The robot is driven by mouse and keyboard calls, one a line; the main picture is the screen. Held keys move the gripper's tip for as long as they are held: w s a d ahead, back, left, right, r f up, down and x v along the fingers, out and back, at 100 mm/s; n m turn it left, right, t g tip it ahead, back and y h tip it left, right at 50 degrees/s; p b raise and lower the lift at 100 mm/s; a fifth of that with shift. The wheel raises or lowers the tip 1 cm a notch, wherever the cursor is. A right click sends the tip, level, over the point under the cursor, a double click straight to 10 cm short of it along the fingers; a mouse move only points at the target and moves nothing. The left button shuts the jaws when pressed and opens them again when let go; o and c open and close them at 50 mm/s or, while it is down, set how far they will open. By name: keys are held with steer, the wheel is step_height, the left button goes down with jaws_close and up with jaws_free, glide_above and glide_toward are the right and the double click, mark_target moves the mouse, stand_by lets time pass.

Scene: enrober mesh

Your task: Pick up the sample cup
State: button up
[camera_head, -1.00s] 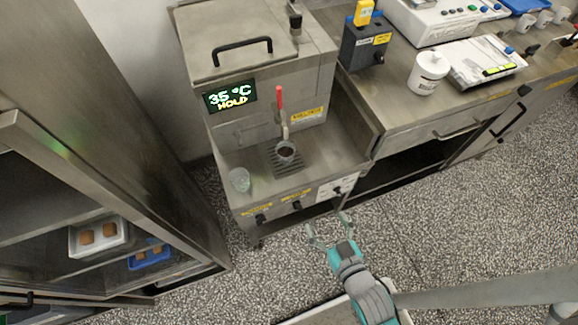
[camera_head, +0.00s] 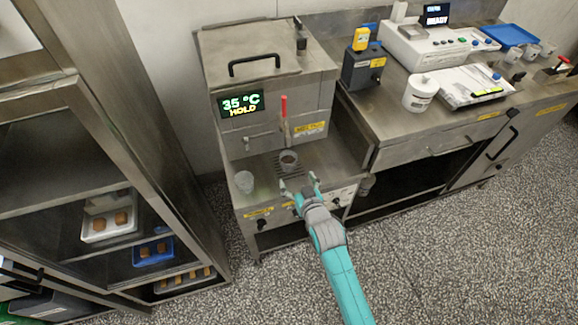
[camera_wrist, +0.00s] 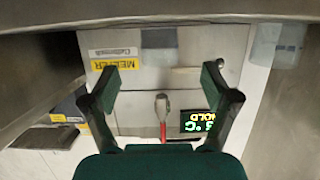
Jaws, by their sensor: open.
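A small cup with dark contents (camera_head: 288,163) stands upright on the drip grate under the melter's spout in the head view. A clear, empty-looking cup (camera_head: 244,182) stands to its left on the same steel ledge. I cannot tell by a label which is the sample cup. My gripper (camera_head: 300,182) is open and empty at the front edge of the ledge, just in front of the dark-filled cup and apart from it.
The melter (camera_head: 270,90) has a red lever (camera_head: 284,106) above the grate and a display reading 35 °C HOLD. A steel side wall bounds the ledge on the right. A counter with a white tub (camera_head: 420,93) is further right; an open rack with trays is left.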

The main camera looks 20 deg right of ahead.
mark_target(291, 167)
steer(key=x, duration=1)
steer(key=c, duration=1.4)
steer(key=shift+r, duration=0.1)
